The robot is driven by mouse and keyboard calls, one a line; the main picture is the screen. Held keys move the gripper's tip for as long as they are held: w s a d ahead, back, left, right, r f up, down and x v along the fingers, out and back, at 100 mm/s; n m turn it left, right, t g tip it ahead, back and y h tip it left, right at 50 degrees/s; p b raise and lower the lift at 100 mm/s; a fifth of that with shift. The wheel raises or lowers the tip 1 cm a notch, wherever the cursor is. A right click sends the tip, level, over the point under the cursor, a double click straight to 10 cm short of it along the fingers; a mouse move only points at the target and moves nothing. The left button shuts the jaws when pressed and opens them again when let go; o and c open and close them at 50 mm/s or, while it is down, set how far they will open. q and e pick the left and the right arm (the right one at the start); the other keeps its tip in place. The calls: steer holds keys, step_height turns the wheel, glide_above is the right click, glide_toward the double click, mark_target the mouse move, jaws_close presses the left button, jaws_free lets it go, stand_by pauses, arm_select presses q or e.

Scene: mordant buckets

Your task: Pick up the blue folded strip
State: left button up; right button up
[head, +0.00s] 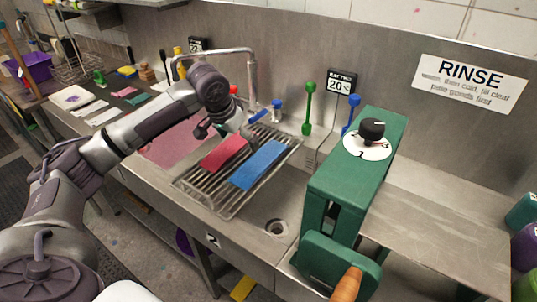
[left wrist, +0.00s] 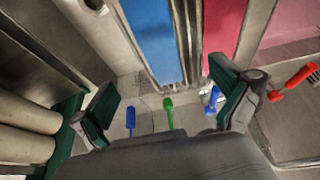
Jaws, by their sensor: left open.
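The blue folded strip (head: 258,165) lies flat on a wire rack (head: 225,210) over the sink, beside a red strip (head: 224,153) on its left. My left gripper (head: 240,134) is above the far end of the rack, near the far ends of the two strips. In the left wrist view, my left gripper (left wrist: 163,78) is open with nothing between its fingers. The blue strip (left wrist: 150,40) shows beyond the fingertips, between them across the picture, and the red strip (left wrist: 222,25) shows near the right finger. My right gripper is not in view.
A green hand-cranked machine (head: 345,185) stands close to the right of the rack. A tap (head: 215,55) arches behind. A green-handled tool (head: 309,105) and a blue one (head: 350,115) are at the back wall. A bare steel board (head: 440,235) lies at right.

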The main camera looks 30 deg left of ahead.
mark_target(252, 168)
arm_select(q)
steer(key=x, duration=0.2)
steer(key=s+x, duration=0.1)
steer(key=x, duration=0.2)
steer(key=shift+d+f+p, duration=0.1)
steer(key=shift+f+p, duration=0.3)
steer(key=x, duration=0.3)
steer(key=shift+p, duration=0.4)
steer(key=x, duration=0.3)
steer(key=shift+f+p, duration=0.3)
steer(key=shift+p, duration=0.05)
steer(key=shift+w+f, duration=0.15)
steer(key=shift+f, duration=0.05)
steer(key=shift+d, duration=0.1)
steer(key=c, duration=0.7)
steer(key=shift+r, duration=0.1)
steer(key=c, duration=0.6)
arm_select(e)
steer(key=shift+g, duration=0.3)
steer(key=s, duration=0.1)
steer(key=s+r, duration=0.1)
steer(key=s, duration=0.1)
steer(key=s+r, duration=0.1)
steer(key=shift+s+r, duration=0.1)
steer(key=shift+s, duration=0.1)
